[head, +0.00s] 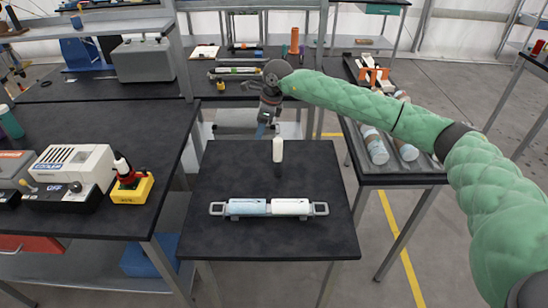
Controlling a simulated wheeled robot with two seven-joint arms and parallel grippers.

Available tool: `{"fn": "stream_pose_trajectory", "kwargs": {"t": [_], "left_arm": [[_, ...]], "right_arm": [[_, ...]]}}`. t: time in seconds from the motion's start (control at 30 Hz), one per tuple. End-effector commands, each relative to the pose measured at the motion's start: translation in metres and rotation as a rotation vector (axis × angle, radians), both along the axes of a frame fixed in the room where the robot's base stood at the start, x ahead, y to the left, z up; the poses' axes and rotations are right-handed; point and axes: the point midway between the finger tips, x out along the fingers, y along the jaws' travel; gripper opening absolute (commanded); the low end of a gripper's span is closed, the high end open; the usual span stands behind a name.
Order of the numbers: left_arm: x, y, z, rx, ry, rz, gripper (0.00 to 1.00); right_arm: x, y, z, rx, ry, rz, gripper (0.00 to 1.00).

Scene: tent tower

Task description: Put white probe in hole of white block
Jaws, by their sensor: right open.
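The white probe (278,151) stands upright near the middle of the dark front table, with a dark lower part beneath its white handle. In front of it, the white block (291,206) sits at the right end of a grey handled holder, beside a light blue block (248,207). The hole in the white block is too small to make out. My right gripper (264,130) is open and empty. It points down above the far edge of the table, behind and slightly left of the probe, apart from it. My left gripper is not in view.
The front table (225,170) is otherwise clear. On the left bench, a yellow block (132,189) holds a red and black probe beside a white device (72,172). On the right table, clear cylinders (376,148) lie on a tray. A back bench carries several tools.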

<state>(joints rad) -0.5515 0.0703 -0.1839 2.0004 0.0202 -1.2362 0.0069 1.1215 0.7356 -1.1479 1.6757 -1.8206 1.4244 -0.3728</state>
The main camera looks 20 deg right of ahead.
Motion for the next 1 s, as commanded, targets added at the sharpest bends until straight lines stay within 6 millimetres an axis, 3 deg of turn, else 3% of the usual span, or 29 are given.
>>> {"fn": "stream_pose_trajectory", "kwargs": {"t": [0.1,0.3,0.87,1.0], "left_arm": [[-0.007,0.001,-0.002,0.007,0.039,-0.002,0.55],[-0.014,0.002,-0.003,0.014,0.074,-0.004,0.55],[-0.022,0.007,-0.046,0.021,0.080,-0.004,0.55],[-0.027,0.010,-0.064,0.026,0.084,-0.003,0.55]], "right_arm": [[-0.009,-0.028,-0.006,-0.151,0.046,0.020,0.55],[-0.024,-0.047,-0.008,-0.254,0.120,0.049,0.55],[-0.026,-0.048,-0.035,-0.263,0.128,0.067,0.55],[-0.026,-0.049,-0.041,-0.262,0.130,0.066,0.55]]}}
